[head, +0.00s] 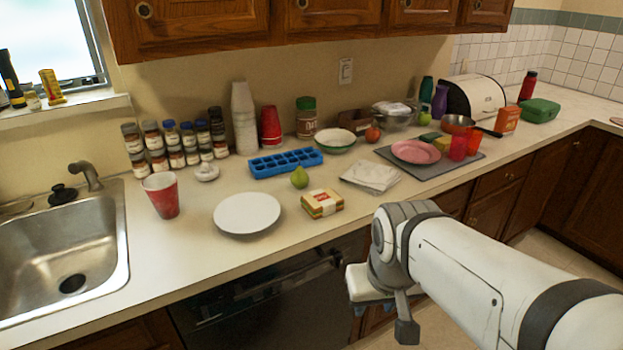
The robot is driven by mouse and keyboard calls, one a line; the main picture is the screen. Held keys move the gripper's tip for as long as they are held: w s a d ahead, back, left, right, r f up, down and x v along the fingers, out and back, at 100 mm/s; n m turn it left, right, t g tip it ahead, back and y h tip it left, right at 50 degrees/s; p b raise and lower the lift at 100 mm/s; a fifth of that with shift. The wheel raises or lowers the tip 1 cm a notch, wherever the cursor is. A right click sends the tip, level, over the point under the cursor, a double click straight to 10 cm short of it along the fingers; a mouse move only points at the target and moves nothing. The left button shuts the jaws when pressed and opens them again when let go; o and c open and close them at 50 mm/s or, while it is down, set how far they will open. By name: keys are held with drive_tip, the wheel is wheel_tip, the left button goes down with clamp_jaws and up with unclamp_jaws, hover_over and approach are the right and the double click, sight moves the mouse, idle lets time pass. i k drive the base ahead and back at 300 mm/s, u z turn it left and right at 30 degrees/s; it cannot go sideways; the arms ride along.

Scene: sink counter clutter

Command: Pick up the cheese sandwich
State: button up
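A small block-shaped item (322,203) with a cream top, a red patch and yellow-red sides lies near the counter's front edge, right of a white plate. It is the closest match to a cheese sandwich, but at this size I cannot tell whether it is a sandwich or a packet. My gripper (385,312) is at the lower middle, in front of the counter and below its edge, to the right of and nearer than this item. It is apart from the item. Its fingers are mostly hidden by my wrist, so their opening is unclear.
A red cup (161,195) stands near the sink (62,262). Spice jars, stacked cups and a canister line the wall. Cabinets hang above.

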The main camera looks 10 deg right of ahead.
sight(324, 202)
drive_tip(key=u, duration=0.1)
drive_tip(key=i, duration=0.9)
drive_tip(key=z, duration=0.05)
